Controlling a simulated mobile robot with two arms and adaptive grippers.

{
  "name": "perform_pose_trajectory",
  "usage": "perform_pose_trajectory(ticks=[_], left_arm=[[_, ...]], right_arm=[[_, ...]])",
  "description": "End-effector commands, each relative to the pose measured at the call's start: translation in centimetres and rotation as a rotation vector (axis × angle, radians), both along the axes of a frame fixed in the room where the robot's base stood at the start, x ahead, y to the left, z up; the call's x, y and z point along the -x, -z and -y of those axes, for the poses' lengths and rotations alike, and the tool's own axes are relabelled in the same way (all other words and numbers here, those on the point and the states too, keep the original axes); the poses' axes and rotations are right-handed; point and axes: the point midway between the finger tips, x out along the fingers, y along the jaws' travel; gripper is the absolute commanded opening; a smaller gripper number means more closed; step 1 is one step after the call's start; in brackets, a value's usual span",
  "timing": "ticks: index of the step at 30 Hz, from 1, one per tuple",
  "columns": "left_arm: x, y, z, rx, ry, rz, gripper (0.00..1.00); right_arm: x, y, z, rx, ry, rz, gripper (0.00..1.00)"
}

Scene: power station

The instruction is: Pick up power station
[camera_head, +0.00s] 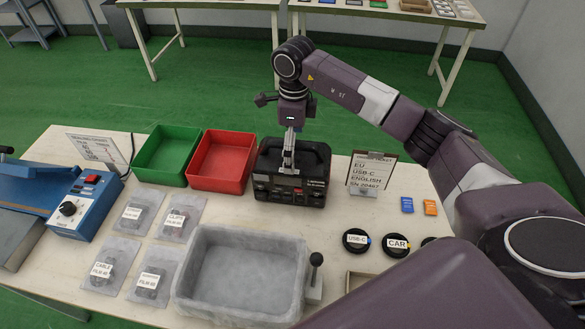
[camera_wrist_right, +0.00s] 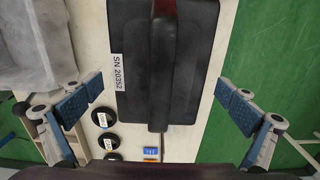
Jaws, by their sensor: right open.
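The power station (camera_head: 291,190) is a black box with a top handle, standing on the table just right of the red bin. In the right wrist view the power station (camera_wrist_right: 185,75) is seen from above, with its long handle and a white label reading SN 20352. My right gripper (camera_head: 288,168) points down over the power station in the head view. In the right wrist view its blue-padded fingers (camera_wrist_right: 158,108) are spread wide on either side of the body, with nothing between the pads that I can see gripped. My left gripper is out of view.
A green bin (camera_head: 168,141) and a red bin (camera_head: 216,181) stand left of the power station. A grey tray (camera_head: 186,280) is in front. Bagged items (camera_head: 180,218) lie left.

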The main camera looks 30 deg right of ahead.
Motion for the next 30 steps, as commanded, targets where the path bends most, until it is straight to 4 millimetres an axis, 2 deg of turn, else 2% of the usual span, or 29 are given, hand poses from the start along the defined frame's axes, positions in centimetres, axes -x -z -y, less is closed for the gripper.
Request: perform_pose_trajectory(ticks=[4, 9, 13, 17, 30], left_arm=[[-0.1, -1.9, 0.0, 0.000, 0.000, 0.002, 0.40], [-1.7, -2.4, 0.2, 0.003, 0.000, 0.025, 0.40], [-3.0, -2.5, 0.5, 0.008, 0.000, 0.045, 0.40], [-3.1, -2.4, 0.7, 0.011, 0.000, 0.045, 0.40], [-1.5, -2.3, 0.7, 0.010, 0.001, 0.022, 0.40]], right_arm=[[0.2, 1.9, -0.4, -0.001, -0.001, -0.007, 1.00], [0.1, 4.1, -0.4, -0.001, -0.001, -0.003, 1.00], [0.0, 4.6, -0.4, -0.001, -0.002, 0.001, 1.00], [0.0, 4.6, -0.4, -0.001, -0.002, 0.001, 1.00], [0.0, 4.6, -0.3, 0.000, -0.001, 0.000, 0.54]])
